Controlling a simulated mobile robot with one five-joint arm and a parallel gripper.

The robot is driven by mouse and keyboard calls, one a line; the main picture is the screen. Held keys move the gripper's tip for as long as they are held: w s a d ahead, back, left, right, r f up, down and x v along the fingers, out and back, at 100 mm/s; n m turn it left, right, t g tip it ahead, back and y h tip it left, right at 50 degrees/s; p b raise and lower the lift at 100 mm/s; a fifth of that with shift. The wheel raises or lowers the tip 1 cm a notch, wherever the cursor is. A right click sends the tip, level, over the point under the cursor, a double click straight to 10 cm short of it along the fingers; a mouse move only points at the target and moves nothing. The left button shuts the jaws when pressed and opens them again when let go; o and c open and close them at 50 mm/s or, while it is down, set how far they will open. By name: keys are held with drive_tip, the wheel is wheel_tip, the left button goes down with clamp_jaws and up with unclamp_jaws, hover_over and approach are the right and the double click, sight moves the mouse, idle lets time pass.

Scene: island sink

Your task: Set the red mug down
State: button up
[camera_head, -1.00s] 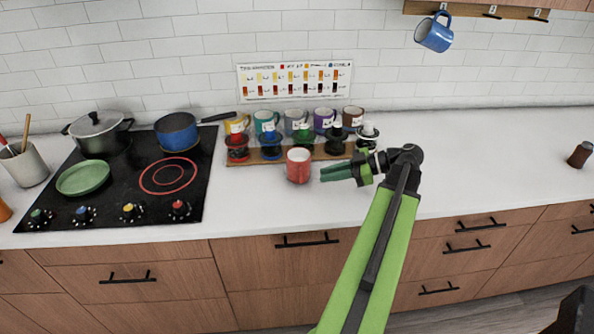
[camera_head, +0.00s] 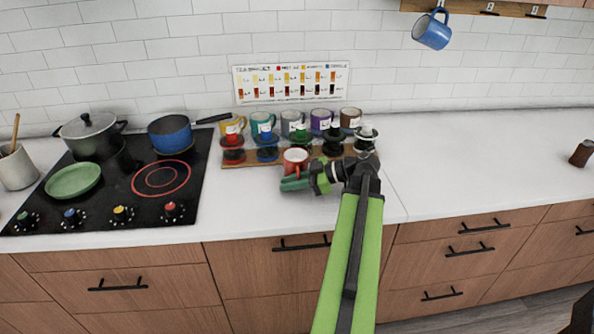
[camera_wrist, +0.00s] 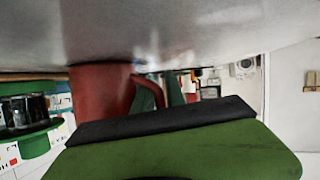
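The red mug (camera_head: 295,157) stands upright on the white counter, just in front of the wooden rack. My gripper (camera_head: 294,184) is low in front of it and hides its lower part in the head view. The wrist view, which is upside down, shows the mug (camera_wrist: 98,92) with its base against the grey counter surface and its handle to the right. One green finger with a black edge fills the bottom of that view, and the mug is beyond it. I cannot tell whether the fingers touch the mug or how far apart they are.
The wooden rack (camera_head: 230,160) behind holds several coloured stands, with a row of mugs behind them. The black stove (camera_head: 120,215), with pots and a green pan, is on the left. A blue mug (camera_head: 432,32) hangs at upper right. The counter on the right is mostly clear.

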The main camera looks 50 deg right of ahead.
clamp_jaws()
idle(1.4)
